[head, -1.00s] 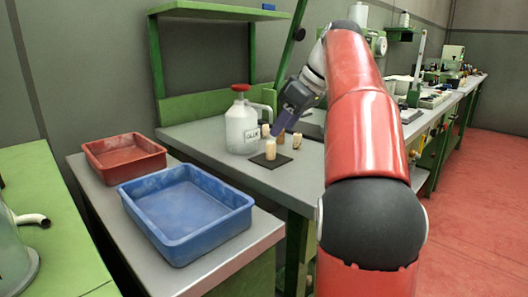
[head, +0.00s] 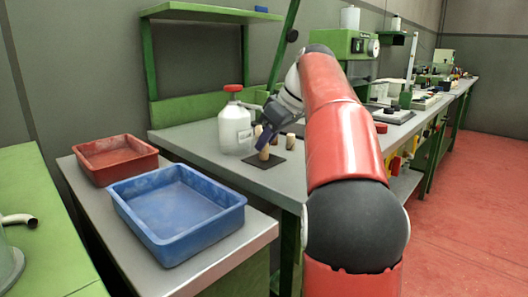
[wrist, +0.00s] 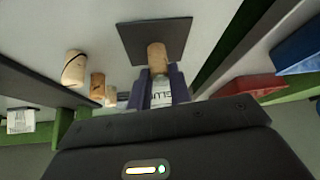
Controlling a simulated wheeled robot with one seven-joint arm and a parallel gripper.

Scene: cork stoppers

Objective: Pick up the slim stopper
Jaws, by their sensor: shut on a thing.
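My gripper (head: 262,142) points down over a small dark square mat (head: 268,164). It is shut on a light-brown cork stopper (head: 264,154), which appears to stand on the mat. In the wrist view the two purple fingers (wrist: 161,84) lie on either side of this stopper (wrist: 157,55), with the mat (wrist: 135,40) behind it. Other stoppers stand off the mat: one with a dark line (wrist: 73,68), also in the head view (head: 291,141), and a browner, narrower-looking one (wrist: 97,86). Part of the group is hidden behind the gripper.
A white glue jug (head: 235,130) with a red cap stands close left of the gripper. A red tray (head: 113,168) and a blue tray (head: 155,247) sit on the nearer table at left. A green shelf frame (head: 200,12) rises behind.

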